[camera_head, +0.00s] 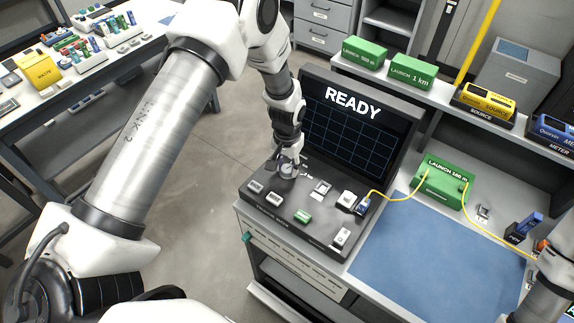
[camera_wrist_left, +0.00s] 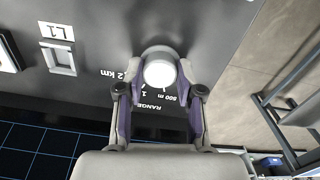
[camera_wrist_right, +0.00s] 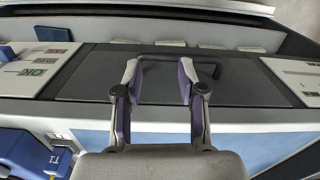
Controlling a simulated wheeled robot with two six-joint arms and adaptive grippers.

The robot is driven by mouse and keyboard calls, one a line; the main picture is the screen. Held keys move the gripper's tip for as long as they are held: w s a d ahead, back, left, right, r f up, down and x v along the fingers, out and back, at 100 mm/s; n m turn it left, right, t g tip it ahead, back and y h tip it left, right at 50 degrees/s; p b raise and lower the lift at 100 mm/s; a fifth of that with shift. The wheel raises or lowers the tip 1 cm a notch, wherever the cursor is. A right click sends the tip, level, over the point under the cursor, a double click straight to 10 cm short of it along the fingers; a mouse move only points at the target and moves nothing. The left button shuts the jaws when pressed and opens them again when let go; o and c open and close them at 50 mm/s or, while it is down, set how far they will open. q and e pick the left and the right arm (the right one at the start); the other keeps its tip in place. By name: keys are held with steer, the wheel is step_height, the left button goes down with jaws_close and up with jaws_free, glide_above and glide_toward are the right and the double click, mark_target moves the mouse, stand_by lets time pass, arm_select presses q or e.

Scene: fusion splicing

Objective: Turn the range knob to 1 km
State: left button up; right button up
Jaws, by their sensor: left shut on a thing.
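The range knob (camera_wrist_left: 160,73) is a round knob with a pale cap on the dark console in the left wrist view. The printed words RANGE, 500 m, 1 and 2 km show upside down beside it, the 1 label partly hidden. My left gripper (camera_wrist_left: 160,98) is shut on the knob, one finger on each side. In the head view my left gripper (camera_head: 287,168) is at the console's (camera_head: 318,225) back left corner. I cannot tell which mark the knob points to. My right gripper (camera_wrist_right: 158,82) is open, with nothing visible held, over a dark panel.
The console screen (camera_head: 357,112) reads READY. A blue mat (camera_head: 405,265) covers the bench front. Green boxes (camera_head: 412,72) stand on the shelf.

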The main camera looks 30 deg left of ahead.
mark_target(287, 168)
arm_select(q)
steer(key=shift+s+f, duration=0.15)
steer(key=o, duration=1.2)
steer(key=shift+c, duration=0.2)
steer(key=shift+w, duration=0.2)
step_height(287, 168, up, 12)
